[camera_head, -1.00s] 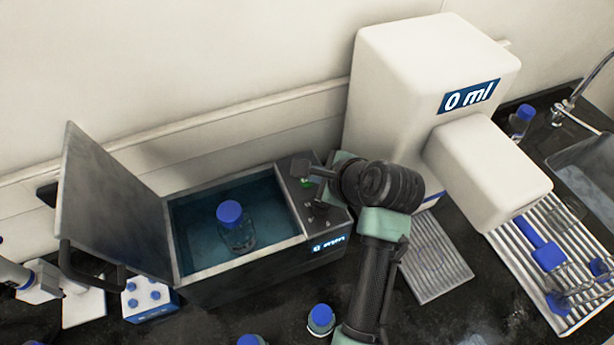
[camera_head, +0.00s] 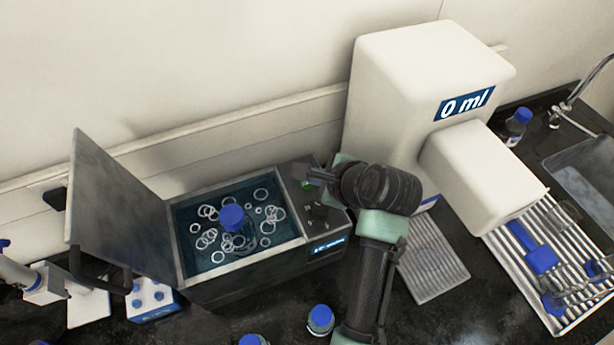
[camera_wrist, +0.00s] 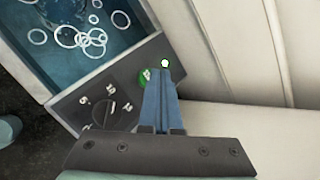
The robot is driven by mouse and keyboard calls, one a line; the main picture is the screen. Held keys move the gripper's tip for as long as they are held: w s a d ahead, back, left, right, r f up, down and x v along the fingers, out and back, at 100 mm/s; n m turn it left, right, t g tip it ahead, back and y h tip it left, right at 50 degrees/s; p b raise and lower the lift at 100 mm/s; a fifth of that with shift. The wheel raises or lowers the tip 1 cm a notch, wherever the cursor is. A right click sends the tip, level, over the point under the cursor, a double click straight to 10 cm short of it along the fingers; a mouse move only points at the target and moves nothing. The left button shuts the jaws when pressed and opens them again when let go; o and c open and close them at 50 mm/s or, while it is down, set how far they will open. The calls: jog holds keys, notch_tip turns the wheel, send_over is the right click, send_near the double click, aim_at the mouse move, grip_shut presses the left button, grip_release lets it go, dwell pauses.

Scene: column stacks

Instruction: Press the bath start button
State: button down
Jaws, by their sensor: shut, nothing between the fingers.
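The water bath (camera_head: 265,264) stands on the dark counter with its lid (camera_head: 112,205) open at the left. Its water (camera_head: 190,250) is full of white ring-shaped bubbles around a blue-capped bottle (camera_head: 232,218). The green start button (camera_wrist: 144,78) is on the control panel (camera_wrist: 75,103), partly covered by my fingers. My gripper (camera_wrist: 163,68) is shut and empty, its blue fingertips over or beside the button in the wrist view; contact cannot be told.
A white dispenser (camera_head: 425,85) reading "0 ml" stands right of the bath, close to my arm. A ribbed tray (camera_head: 432,262) lies before it. Blue-capped bottles (camera_head: 320,320) stand on the front counter. A sink (camera_head: 590,185) is at the far right.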

aim_at(312, 187)
jog(key=shift+r, duration=0.4)
notch_tip(312, 187, up, 5)
jog(key=p, duration=0.6)
jog(key=shift+f, duration=0.1)
dwell(0.6)
